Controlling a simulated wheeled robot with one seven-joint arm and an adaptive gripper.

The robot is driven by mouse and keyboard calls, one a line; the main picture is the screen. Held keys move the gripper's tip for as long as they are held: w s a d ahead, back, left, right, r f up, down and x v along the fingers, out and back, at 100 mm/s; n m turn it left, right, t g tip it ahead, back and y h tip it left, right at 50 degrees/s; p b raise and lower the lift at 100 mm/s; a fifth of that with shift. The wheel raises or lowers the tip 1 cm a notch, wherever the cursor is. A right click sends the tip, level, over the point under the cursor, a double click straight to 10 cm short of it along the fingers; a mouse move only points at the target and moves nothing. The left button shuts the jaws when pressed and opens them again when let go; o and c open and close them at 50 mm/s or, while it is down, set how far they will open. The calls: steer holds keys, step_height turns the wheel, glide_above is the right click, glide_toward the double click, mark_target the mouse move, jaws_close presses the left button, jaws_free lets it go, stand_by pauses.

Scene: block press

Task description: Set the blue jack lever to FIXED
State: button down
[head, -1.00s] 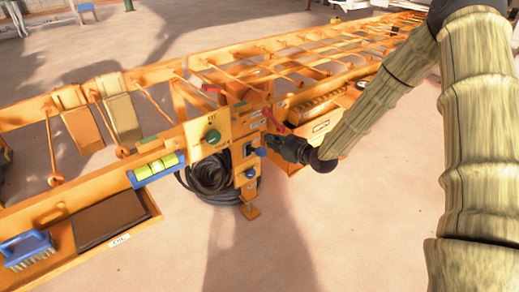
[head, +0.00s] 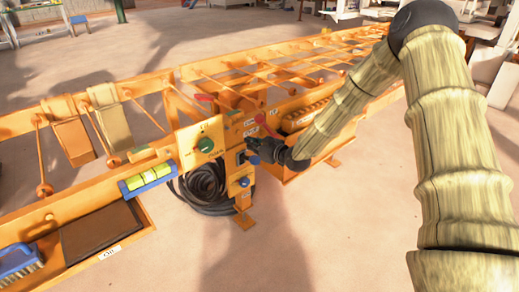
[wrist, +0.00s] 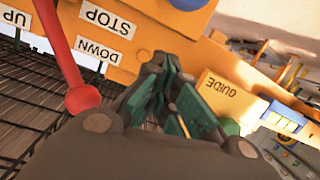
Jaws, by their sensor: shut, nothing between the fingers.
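My gripper (head: 256,146) is shut and empty, at the right side of the orange control post (head: 243,200). In the head view a blue knob (head: 253,160) shows right by its fingertips; I cannot tell whether they touch. A second blue knob (head: 244,182) sits lower on the post. I cannot tell which one is the jack lever, and no FIXED label is readable. In the wrist view the dark green fingers (wrist: 167,68) point at the orange frame beside a GUIDE label (wrist: 222,92).
A red lever (wrist: 75,70) with a ball end stands close left of the fingers in the wrist view, by UP, STOP and DOWN labels. A green knob (head: 206,145), a blue level (head: 149,180) and a coiled black hose (head: 203,188) are left of the post. Floor in front is clear.

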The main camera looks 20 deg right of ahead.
mark_target(253, 158)
steer(key=f, duration=0.1)
steer(key=w+f+b, duration=0.1)
steer(key=shift+f, duration=0.4)
steer(key=shift+s+d+f, duration=0.2)
steer(key=shift+s+f, duration=0.1)
steer(key=shift+f, duration=0.25)
steer(key=shift+f+b, duration=0.15)
steer(key=shift+b, duration=0.15)
